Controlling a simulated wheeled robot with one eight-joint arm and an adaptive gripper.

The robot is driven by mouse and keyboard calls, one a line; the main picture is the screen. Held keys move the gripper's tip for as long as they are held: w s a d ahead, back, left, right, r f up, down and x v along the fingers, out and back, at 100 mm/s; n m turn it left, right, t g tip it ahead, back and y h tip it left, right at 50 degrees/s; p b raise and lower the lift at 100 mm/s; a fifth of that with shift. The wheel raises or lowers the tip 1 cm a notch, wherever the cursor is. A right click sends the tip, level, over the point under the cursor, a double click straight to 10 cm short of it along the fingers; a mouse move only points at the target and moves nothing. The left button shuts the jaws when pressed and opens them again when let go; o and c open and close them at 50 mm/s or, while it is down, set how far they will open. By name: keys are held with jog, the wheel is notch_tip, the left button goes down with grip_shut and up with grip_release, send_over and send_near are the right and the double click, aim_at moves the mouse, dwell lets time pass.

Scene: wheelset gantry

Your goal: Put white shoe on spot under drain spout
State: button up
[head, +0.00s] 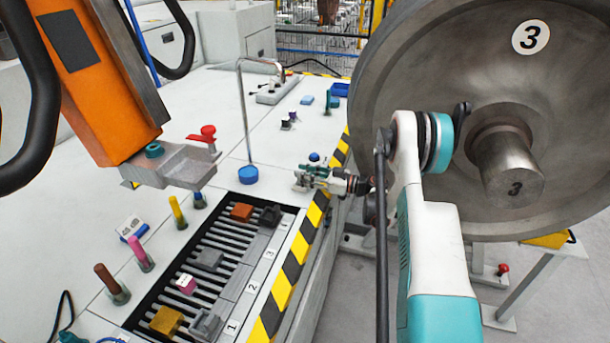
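A small white block with a pink lower part (187,284) lies on the slatted black grate; it may be the white shoe, but I cannot be sure. A round blue disc (248,174) lies on the white table below a thin bent pipe (243,105). I cannot tell which of these marks the drain spout and spot. My gripper (302,181) is over the table's right edge, right of the blue disc and apart from it. Its fingers are small; their opening is unclear.
The grate also bears an orange block (242,211), a yellow block (166,321) and several grey blocks. Coloured pegs (177,212) stand left of it. A large wheel (410,60) fills the right. Striped edging (292,268) borders the table. The table's middle is fairly clear.

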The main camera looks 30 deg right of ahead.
jog(key=shift+o, duration=0.7)
jog(key=shift+r, duration=0.1)
jog(key=shift+s+d+r, duration=0.1)
jog(key=shift+s+d, duration=0.15)
jog(key=p+v, duration=0.4)
jog(key=v, duration=0.7)
jog(key=shift+s, duration=0.15)
